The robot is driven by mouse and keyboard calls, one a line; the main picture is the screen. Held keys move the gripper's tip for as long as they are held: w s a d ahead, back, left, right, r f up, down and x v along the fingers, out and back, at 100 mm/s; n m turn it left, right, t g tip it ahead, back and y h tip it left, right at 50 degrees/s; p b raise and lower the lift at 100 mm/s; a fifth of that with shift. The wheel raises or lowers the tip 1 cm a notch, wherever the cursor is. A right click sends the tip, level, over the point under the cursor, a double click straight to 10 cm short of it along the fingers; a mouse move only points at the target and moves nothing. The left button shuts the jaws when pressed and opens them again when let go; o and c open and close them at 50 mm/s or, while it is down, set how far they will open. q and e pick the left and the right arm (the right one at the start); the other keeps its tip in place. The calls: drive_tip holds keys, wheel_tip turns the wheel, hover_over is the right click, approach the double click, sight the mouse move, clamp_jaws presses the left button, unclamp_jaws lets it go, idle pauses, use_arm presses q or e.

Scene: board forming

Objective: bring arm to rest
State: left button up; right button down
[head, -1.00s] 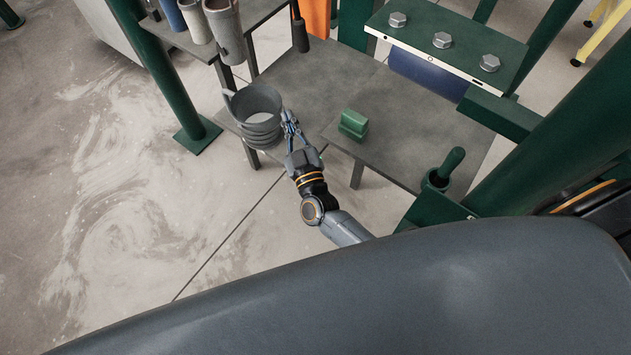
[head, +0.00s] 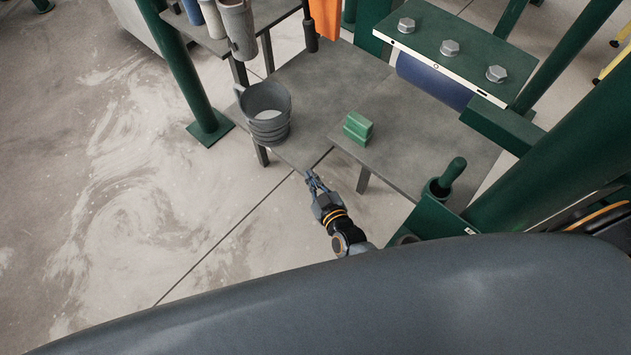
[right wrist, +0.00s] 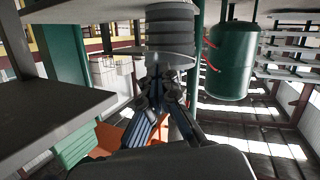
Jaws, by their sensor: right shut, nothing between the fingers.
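My right gripper (head: 312,180) shows in the head view, in front of the near edge of the low grey table (head: 340,75). It is shut and empty, apart from everything on the table. In the right wrist view its fingers (right wrist: 160,75) come together at the middle. A grey ribbed pot (head: 267,118) stands upright on the left part of the table, up and left of the gripper; a ribbed grey body, likely this pot, also shows in the right wrist view (right wrist: 170,28). My left gripper is not in view.
A green block (head: 358,128) lies on the table's right part (head: 425,135). A green post (head: 190,80) rises at left. Open floor (head: 110,190) lies left.

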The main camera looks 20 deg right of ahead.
drive_tip(key=s+d+f+g, duration=0.2)
drive_tip(key=s+f+g, duration=0.2)
drive_tip(key=s+f, duration=0.5)
drive_tip(key=s+d+f+g, duration=0.3)
drive_tip(key=s+f, duration=0.5)
drive_tip(key=f, duration=0.2)
drive_tip(key=s+d+f+m+g, duration=0.1)
drive_tip(key=s+d+f+g, duration=0.1)
drive_tip(key=s, duration=0.5)
drive_tip(key=s+d+f+g+h, duration=0.1)
drive_tip(key=s+d+f+g, duration=0.1)
drive_tip(key=s, duration=0.6)
drive_tip(key=s+d+f+m+g+h, duration=0.1)
drive_tip(key=s+d+f+g, duration=0.2)
drive_tip(key=s, duration=0.5)
drive_tip(key=shift+s+d+f+m, duration=0.25)
drive_tip(key=shift+f+m, duration=0.05)
drive_tip(key=shift+f, duration=0.5)
